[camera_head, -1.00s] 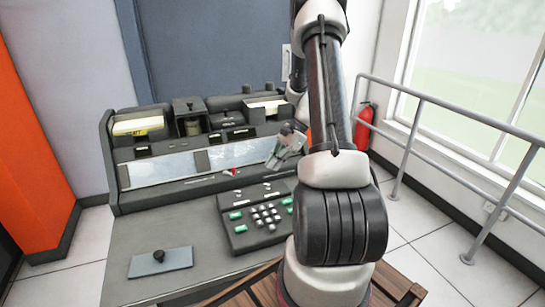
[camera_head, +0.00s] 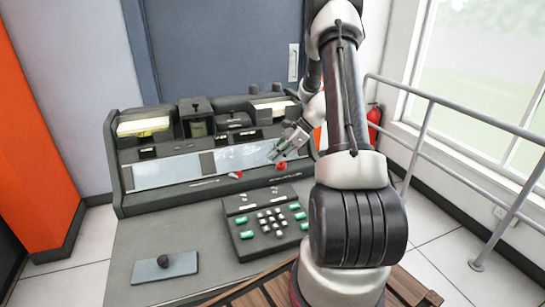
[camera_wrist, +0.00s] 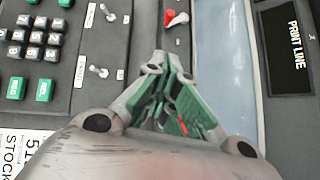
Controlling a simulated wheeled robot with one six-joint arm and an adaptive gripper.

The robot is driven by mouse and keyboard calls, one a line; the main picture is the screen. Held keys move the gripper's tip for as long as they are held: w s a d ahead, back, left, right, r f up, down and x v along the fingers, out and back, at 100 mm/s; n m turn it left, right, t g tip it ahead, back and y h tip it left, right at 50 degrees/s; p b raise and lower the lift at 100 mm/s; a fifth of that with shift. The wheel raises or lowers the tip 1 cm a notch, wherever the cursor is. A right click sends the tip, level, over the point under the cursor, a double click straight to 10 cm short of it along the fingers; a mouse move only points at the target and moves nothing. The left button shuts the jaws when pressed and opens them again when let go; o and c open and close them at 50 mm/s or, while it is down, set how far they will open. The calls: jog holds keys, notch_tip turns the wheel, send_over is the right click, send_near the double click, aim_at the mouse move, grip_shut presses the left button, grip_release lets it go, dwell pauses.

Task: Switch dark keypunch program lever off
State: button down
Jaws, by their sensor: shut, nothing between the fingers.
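The dark keypunch (camera_head: 160,200) stands in front of me. On its sloped ledge are a small red-and-white lever (camera_head: 235,175) and a red knob or lever (camera_head: 281,166) to its right. The wrist view shows one red-and-white lever (camera_wrist: 175,17) at the top, apart from my gripper. My gripper (camera_head: 276,153) is shut and empty, close to the right red part in the head view. In the wrist view its fingertips (camera_wrist: 168,62) meet; a thin red bit (camera_wrist: 182,128) shows behind the fingers. I cannot read which lever is marked program, nor tell touching.
A keypad (camera_head: 265,219) with green keys sits on the desk; two small toggles (camera_wrist: 98,71) lie along its edge. A grey plate with a black knob (camera_head: 163,266) lies at left. A railing (camera_head: 440,112) and a fire extinguisher (camera_head: 374,120) stand at right.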

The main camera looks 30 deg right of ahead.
jog(key=x, duration=0.7)
jog(key=shift+a+f, duration=0.2)
jog(key=shift+f, duration=0.05)
jog(key=shift+w+a+r, duration=0.1)
jog(key=shift+w+a, duration=0.15)
jog(key=shift+a, duration=0.3)
jog(key=shift+w+a+r, duration=0.1)
jog(key=shift+w+a, duration=0.15)
jog(key=shift+a, duration=0.35)
jog(key=shift+w+a+f, duration=0.1)
jog(key=shift+w+a, duration=0.15)
jog(key=shift+a, duration=0.3)
jog(key=shift+s, duration=0.1)
